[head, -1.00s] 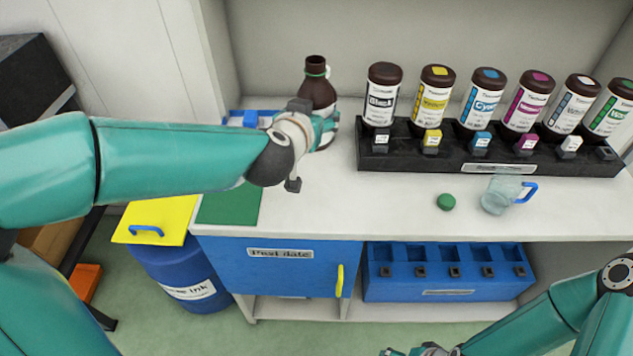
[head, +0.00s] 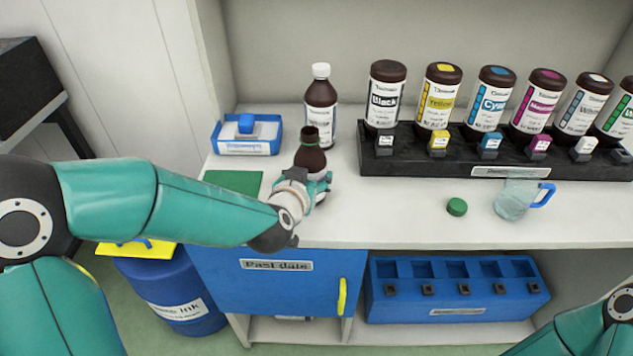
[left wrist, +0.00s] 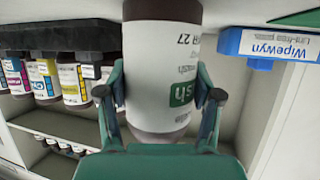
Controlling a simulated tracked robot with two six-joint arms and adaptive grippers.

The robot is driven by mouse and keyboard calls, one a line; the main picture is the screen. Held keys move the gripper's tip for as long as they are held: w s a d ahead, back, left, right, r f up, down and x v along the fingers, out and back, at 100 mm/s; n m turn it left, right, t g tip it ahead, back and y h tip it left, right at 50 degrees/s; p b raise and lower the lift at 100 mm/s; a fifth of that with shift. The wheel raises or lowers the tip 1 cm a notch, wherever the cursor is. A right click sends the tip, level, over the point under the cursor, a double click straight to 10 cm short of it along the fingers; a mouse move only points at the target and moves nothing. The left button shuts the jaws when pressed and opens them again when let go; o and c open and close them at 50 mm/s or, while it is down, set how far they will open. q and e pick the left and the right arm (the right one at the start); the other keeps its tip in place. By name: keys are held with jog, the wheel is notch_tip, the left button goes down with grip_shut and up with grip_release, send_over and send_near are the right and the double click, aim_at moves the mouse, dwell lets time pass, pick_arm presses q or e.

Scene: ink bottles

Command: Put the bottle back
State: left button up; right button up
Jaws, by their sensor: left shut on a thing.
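My left gripper (head: 318,186) is shut on a dark brown bottle (head: 310,157). The bottle has no cap, its mouth is open, and a green ring circles its neck. It is roughly upright over the counter's left part; whether its base touches the counter is hidden. In the left wrist view, the bottle (left wrist: 163,70) sits between both fingers, its white label with a green patch upside down. A loose green cap (head: 457,207) lies on the counter to the right. My right gripper is out of view; only part of its arm shows at lower right.
A white-capped brown bottle (head: 320,100) stands behind the held one. A black rack (head: 400,166) holds several inverted ink bottles. A glass jug (head: 514,200) with a blue handle stands near the cap. A blue wipes box (head: 246,147) and green mat (head: 233,181) are at left.

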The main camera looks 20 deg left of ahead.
pick_arm(q)
jog(key=shift+f, duration=0.15)
jog(key=o, duration=1.3)
jog(key=shift+s, duration=0.1)
jog(key=shift+s+r, duration=0.3)
jog(key=shift+s, duration=0.05)
jog(key=v, duration=1.1)
jog(key=shift+p, duration=0.35)
